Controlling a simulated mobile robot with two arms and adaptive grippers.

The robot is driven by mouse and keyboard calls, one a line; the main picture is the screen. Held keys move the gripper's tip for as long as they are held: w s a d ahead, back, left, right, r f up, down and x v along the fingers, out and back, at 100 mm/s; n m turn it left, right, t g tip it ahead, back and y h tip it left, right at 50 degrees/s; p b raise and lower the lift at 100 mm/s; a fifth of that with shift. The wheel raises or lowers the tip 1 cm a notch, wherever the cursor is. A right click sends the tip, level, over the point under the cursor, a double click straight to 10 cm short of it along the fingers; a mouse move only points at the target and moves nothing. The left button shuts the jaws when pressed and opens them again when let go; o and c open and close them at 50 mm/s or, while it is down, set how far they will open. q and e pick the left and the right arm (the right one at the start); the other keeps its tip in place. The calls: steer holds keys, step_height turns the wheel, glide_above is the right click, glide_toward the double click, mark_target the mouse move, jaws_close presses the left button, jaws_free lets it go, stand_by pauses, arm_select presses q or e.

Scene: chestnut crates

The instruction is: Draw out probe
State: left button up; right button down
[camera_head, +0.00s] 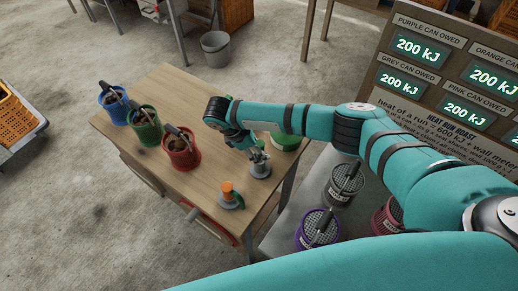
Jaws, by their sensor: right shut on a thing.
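My right gripper (257,153) reaches in from the right and points down over a small grey round stand (260,172) on the wooden table (165,92). It is shut on the probe at that stand; its fingers hide most of the probe, so I cannot tell whether the probe is still seated. A second grey stand (231,203) nearer the front edge holds an upright piece with an orange top (228,187). My left gripper is not in view.
Blue (113,109), green (144,133) and red (181,155) buckets of brown contents stand left on the table. A green round container (285,142) is behind my gripper. Purple (318,240) and grey (342,190) mesh-topped cans stand right, below an energy board (440,85).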

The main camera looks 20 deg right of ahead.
steer(key=shift+f+b, duration=0.4)
steer(key=shift+f, duration=0.4)
steer(key=c, duration=0.9)
jaws_free()
steer(key=shift+r, duration=0.1)
steer(key=v, duration=1.2)
